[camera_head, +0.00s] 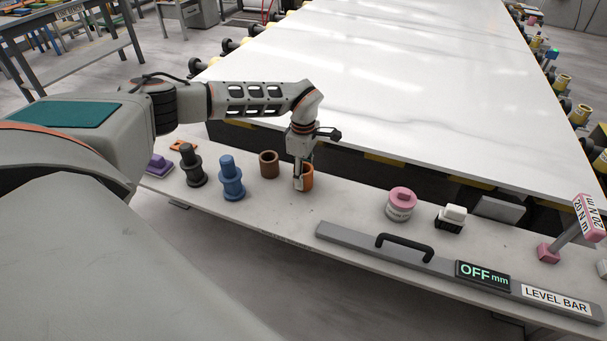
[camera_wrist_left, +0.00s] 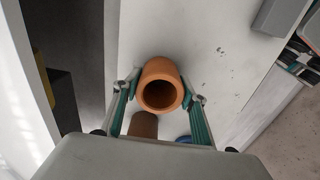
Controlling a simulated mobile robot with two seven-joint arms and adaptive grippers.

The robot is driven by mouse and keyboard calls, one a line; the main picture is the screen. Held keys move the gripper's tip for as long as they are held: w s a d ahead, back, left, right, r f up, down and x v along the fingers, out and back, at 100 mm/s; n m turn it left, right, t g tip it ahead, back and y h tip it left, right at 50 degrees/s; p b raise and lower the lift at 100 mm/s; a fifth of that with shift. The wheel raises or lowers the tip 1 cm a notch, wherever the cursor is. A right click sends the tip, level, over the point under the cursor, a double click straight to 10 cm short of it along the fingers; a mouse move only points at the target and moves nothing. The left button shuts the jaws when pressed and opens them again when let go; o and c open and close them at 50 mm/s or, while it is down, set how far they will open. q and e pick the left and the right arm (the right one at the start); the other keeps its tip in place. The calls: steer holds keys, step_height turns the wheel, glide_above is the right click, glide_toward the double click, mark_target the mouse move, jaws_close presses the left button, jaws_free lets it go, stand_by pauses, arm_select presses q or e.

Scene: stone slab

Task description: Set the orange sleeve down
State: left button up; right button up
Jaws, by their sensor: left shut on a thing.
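The orange sleeve (camera_head: 307,178) is a short hollow cylinder, upright at the narrow bench beside the white slab. My left gripper (camera_head: 300,182) points down at it from above, with one finger in front of the sleeve. In the left wrist view the sleeve (camera_wrist_left: 161,88) sits between the two fingertips (camera_wrist_left: 160,93), its open bore facing the camera. The fingers are shut on its outer sides. I cannot tell whether its base touches the bench. My right gripper is in neither view.
A brown sleeve (camera_head: 269,164) stands just left, then blue (camera_head: 231,178) and black (camera_head: 190,165) spools. A pink-lidded jar (camera_head: 401,204) and the level bar (camera_head: 450,268) are to the right. The bench (camera_head: 345,205) is clear between the orange sleeve and the jar. The slab (camera_head: 400,90) edge lies behind.

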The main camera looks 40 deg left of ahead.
arm_select(q)
steer(key=o, duration=1.2)
steer(key=shift+c, duration=0.2)
step_height(320, 180, up, 12)
steer(key=shift+p, duration=0.35)
